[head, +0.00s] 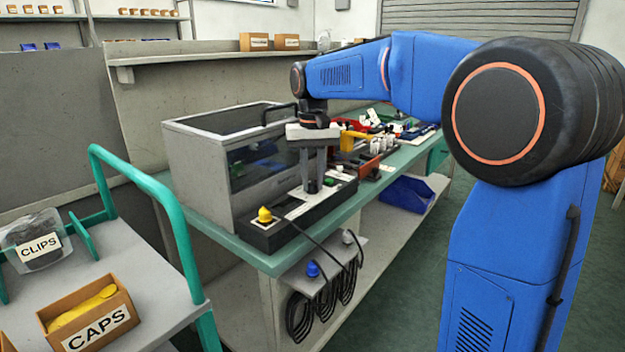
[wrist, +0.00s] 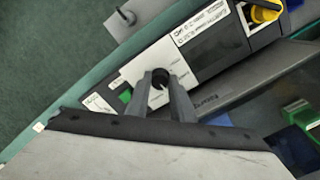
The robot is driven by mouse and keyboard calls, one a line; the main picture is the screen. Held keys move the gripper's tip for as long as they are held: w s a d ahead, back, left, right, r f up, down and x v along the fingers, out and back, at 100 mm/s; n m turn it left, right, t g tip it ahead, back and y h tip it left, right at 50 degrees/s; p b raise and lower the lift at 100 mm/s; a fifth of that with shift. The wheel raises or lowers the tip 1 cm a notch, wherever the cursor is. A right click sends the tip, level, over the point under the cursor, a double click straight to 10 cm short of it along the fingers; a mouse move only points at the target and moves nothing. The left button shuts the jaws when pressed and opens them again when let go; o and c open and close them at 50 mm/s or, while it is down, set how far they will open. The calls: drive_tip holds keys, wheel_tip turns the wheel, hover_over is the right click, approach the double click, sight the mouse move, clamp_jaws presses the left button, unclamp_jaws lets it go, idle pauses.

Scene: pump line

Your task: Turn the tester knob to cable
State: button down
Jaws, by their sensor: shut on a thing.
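The tester (head: 290,218) is a long dark box with a light top panel, lying along the front edge of the green bench. Its knob (wrist: 160,78) is small, round and black and sits between my fingertips. My gripper (head: 313,188) points down over the tester and is shut on the knob. In the wrist view my gripper (wrist: 160,88) hides part of the knob and the panel around it. Printed labels (wrist: 200,22) show on the panel, too small to read, so I cannot tell the knob's setting. A yellow plug (head: 265,214) stands at the tester's near end.
A grey case with clear panels (head: 210,180) stands close behind the tester. Black cables (head: 320,300) hang at the bench end beside a blue plug (head: 313,269). A green-railed cart (head: 150,262) stands at the left. Several small parts lie farther along the bench.

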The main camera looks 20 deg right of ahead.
sight(313, 184)
drive_tip(key=shift+m, duration=0.3)
drive_tip(key=c, duration=1.5)
unclamp_jaws()
drive_tip(key=shift+c, duration=0.2)
wheel_tip(313, 184, up, 18)
drive_tip(key=shift+f, duration=0.25)
